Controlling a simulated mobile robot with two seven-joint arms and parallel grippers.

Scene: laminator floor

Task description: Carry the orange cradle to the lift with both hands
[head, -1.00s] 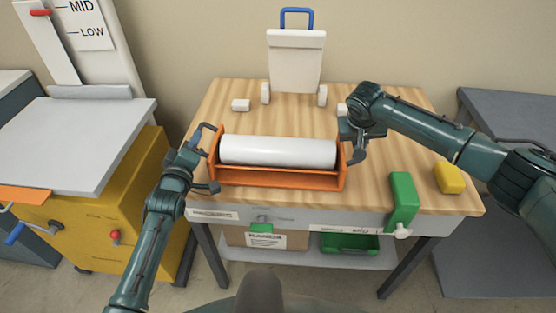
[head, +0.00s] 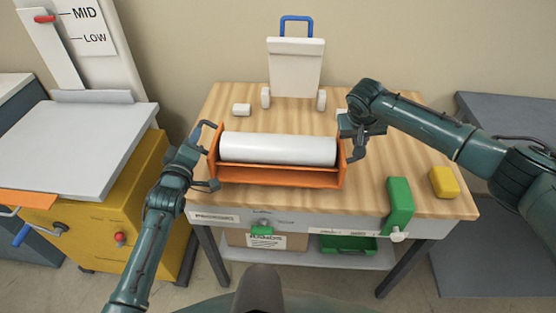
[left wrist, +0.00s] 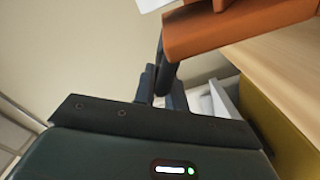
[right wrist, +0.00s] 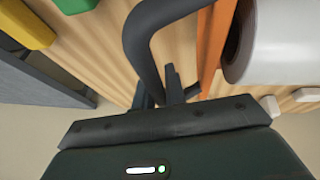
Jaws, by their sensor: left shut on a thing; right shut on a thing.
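The orange cradle (head: 282,178) holds a white roll (head: 278,148) and appears level over the wooden table (head: 400,170). Its dark end handles stick out left and right. My left gripper (head: 196,150) is shut on the left handle; the left wrist view shows the cradle's orange end (left wrist: 235,22) above the table edge. My right gripper (head: 354,132) is shut on the right handle, a dark bar (right wrist: 142,45) in the right wrist view. Fingertips are partly hidden. The lift (head: 75,140), yellow with a grey platform, stands to the left, beside a LOW/MID scale.
A white stand with a blue handle (head: 296,65) is at the table's back.

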